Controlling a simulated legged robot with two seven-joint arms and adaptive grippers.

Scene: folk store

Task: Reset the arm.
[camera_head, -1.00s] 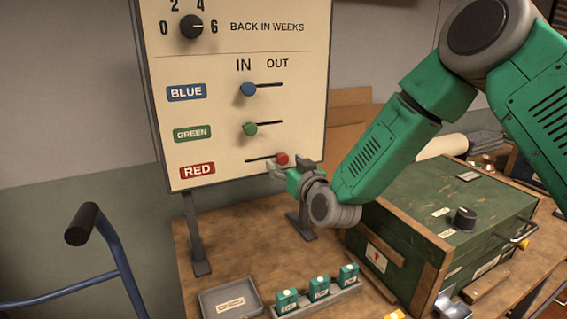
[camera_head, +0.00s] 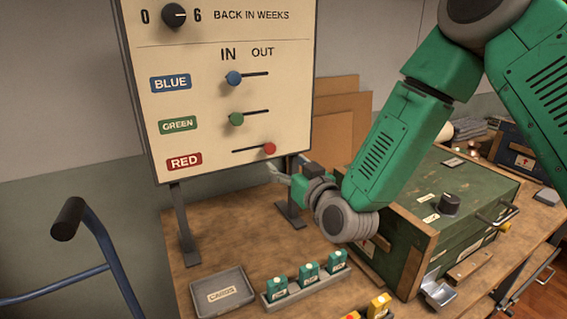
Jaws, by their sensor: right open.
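My right arm comes in from the upper right. Its gripper (camera_head: 284,175) is open and empty, just below and to the right of the board's lower edge, apart from the red knob (camera_head: 269,149). The cream board (camera_head: 215,60) stands on dark legs on the wooden table. The red knob is at the OUT end of its slot. The blue knob (camera_head: 234,78) and green knob (camera_head: 236,119) are at the IN ends of theirs. My left gripper is not in view.
A grey CARDS tray (camera_head: 218,303) and a rack of teal items (camera_head: 308,275) are at the table's front. A blue-framed handle (camera_head: 95,235) rises at left.

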